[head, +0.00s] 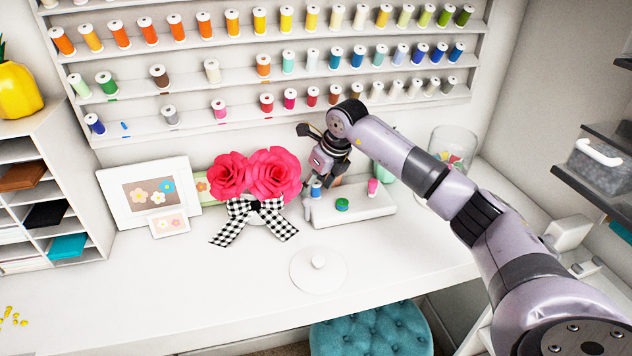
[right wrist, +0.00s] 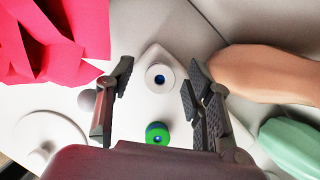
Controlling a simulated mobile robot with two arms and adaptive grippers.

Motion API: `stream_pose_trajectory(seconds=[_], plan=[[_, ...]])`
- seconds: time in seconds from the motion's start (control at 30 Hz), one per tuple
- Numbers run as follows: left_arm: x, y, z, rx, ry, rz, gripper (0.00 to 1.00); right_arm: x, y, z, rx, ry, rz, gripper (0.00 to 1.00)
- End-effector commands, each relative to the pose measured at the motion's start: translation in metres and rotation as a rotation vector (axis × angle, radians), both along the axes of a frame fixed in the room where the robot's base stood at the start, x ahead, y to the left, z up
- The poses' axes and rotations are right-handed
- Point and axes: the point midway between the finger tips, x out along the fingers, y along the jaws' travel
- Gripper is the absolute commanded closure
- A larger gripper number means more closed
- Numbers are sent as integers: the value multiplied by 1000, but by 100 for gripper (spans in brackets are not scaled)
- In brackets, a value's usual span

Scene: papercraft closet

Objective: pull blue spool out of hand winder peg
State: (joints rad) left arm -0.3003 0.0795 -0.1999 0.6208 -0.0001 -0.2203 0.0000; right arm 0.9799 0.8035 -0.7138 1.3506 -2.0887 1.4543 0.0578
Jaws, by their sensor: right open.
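The blue spool (head: 316,188) stands upright on a peg at the left end of the white hand winder (head: 375,209). In the right wrist view I see the spool (right wrist: 160,77) from above, as a white round top with a blue centre. My right gripper (head: 322,172) is open, pointing down over the spool. In the wrist view the spool top appears between its two spread fingers (right wrist: 158,68), with gaps on both sides. Whether the fingertips are down at spool height is hard to tell. My left gripper is not in view.
A green bobbin (head: 342,204) and a pink spool (head: 373,187) are on the winder. Pink paper flowers (head: 272,172) with a checkered bow (head: 240,222) stand close on the left. A glass jar (head: 453,150) stands right. A round white lid (head: 318,272) lies in front; the desk front is clear.

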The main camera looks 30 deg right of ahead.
Motion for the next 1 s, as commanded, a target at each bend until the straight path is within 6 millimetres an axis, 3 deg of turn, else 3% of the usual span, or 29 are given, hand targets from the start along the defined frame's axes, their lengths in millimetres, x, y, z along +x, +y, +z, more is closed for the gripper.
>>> stream_pose_trajectory(seconds=[0.4,1.0], plan=[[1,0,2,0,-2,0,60,3,1,-7,-1,-1,1,53],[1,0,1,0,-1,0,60,3,1,-7,-1,-1,0,93]])
